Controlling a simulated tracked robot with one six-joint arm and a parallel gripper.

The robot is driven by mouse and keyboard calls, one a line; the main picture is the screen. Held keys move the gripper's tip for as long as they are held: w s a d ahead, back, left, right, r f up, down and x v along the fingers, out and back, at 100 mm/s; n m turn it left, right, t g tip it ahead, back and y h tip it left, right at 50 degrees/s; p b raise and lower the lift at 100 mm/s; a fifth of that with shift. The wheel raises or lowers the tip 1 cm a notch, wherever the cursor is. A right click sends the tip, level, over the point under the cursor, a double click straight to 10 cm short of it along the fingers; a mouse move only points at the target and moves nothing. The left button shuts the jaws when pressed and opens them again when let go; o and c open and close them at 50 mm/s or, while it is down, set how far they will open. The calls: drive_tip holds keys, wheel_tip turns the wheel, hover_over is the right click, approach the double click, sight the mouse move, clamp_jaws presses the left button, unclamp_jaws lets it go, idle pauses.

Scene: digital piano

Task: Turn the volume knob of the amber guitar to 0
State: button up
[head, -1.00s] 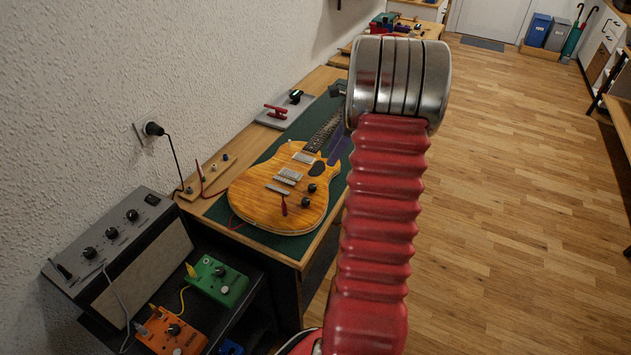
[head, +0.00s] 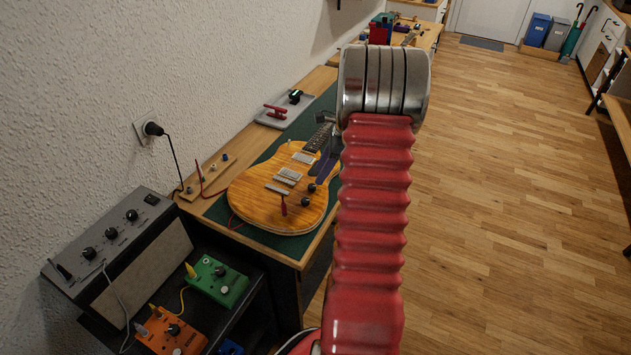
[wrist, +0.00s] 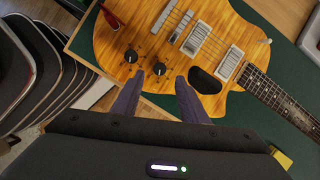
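The amber guitar (head: 262,205) lies face up on a green mat on the bench; its body also fills the top of the wrist view (wrist: 150,20). Two black knobs with pale marks sit near its edge, one (wrist: 130,56) to the left and one (wrist: 159,69) to the right in the wrist view. I cannot tell which is the volume knob, nor read any scale. My gripper (wrist: 160,79) has purple fingers, open and empty. The right knob shows between and just beyond the fingertips, with no visible contact. In the head view my arm partly hides the gripper and the guitar's neck side.
A red plug (head: 284,205) stands in the guitar's top near the knobs. The green mat (head: 289,243) shows around the guitar. A grey tray (head: 274,124) lies behind. A grey amplifier (head: 110,240), a green pedal (head: 217,281) and an orange pedal (head: 171,333) stand at front left.

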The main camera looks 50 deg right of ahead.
sight(313, 185)
drive_tip(key=x, duration=0.5)
drive_tip(key=shift+w+a+f, duration=0.1)
drive_tip(key=shift+w+f, duration=0.05)
drive_tip(key=shift+f, duration=0.2)
drive_tip(key=shift+c, duration=0.6)
clamp_jaws()
